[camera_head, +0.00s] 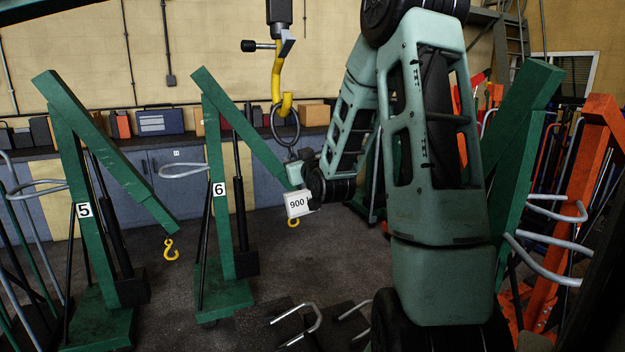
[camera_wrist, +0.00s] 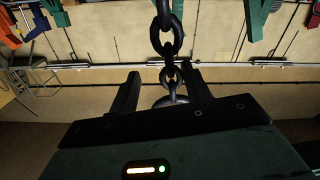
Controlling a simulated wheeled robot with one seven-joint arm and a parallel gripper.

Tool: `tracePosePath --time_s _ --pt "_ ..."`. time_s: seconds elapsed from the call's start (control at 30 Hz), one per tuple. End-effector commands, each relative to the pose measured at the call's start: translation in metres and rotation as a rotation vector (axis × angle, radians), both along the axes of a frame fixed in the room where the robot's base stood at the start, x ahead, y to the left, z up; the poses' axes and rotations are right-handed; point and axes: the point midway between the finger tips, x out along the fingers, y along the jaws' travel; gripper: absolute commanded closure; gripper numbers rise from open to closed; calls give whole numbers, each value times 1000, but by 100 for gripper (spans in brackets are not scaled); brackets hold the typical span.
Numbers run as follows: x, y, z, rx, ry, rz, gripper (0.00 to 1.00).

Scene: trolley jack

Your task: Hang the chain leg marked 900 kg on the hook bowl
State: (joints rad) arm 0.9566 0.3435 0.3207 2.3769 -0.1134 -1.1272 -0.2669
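A yellow hook (camera_head: 277,78) hangs at top centre in the head view, its bowl at the lower end. A dark ring (camera_head: 298,132) overlaps the bowl from below and looks hung in it; which side of the ring is in front is hard to tell. Short dark chain links run down from the ring to a white tag marked 900 (camera_head: 297,204). My gripper (camera_head: 301,178) is beside the chain, just above the tag. In the wrist view, my gripper's fingers (camera_wrist: 160,82) stand apart, with chain links (camera_wrist: 168,38) between and beyond them, gaps on both sides.
Green crane 6 (camera_head: 222,190) stands just left, its boom reaching behind the tag. Green crane 5 (camera_head: 83,210) with a yellow hook (camera_head: 171,250) is farther left. Orange and green frames (camera_head: 582,180) crowd the right. Grey floor (camera_head: 350,255) is open in the middle.

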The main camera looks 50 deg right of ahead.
Motion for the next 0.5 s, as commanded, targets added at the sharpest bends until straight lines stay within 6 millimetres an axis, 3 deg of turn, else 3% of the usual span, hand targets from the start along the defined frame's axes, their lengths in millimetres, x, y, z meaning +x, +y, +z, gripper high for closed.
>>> tracePosePath --time_s 0.27,0.5 --pt "-48 29 -3 -4 0 -2 53" --pt "-62 38 -5 -6 -4 1 53"
